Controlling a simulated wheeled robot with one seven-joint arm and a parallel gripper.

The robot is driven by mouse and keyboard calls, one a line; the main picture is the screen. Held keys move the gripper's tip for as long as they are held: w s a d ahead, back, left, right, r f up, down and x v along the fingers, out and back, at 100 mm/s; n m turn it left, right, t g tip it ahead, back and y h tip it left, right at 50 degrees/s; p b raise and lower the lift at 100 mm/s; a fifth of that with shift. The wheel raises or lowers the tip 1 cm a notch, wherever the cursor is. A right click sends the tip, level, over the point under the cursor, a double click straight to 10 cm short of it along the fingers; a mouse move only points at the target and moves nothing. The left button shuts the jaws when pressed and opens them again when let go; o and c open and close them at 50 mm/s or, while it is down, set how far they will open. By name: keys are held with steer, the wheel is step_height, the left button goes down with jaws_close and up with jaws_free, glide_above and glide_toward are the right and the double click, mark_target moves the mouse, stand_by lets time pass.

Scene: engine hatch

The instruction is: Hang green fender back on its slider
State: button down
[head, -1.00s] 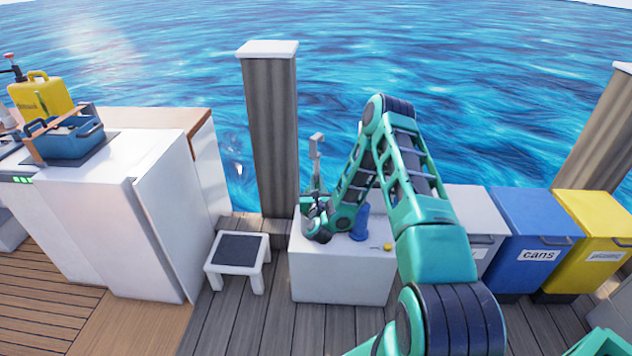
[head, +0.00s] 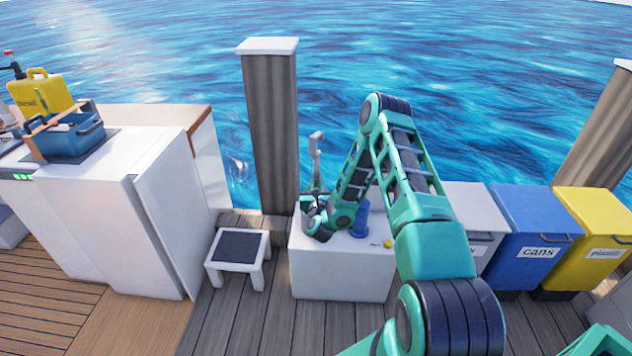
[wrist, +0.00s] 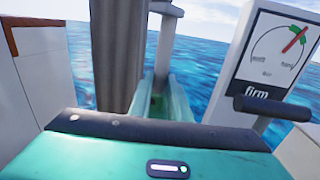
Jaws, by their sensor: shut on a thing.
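My gripper (head: 312,212) is low over the left part of the white box (head: 340,275). A grey upright piece (head: 316,158) with a wider top rises at its fingers. In the wrist view this grey upright (wrist: 163,55) stands straight ahead, between pale green strips that look like my fingers. My gripper appears shut on its lower part, but the contact is hard to see. A small green patch (wrist: 158,106) shows there; I cannot tell whether it is fender or finger. No green fender or slider is clearly recognisable in either view.
In the wrist view a gauge panel (wrist: 272,55) labelled "firm" stands close on the right, with a black bar handle (wrist: 270,107) before it. A wooden piling (head: 272,130) is behind the box. A step stool (head: 238,250), a blue bin (head: 537,235) and a white cabinet (head: 110,230) flank it.

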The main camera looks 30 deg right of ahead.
steer(key=c, duration=1.6)
jaws_free()
steer(key=shift+o, duration=0.2)
steer(key=v, duration=1)
steer(key=shift+s+a, duration=0.25)
steer(key=shift+s, duration=0.1)
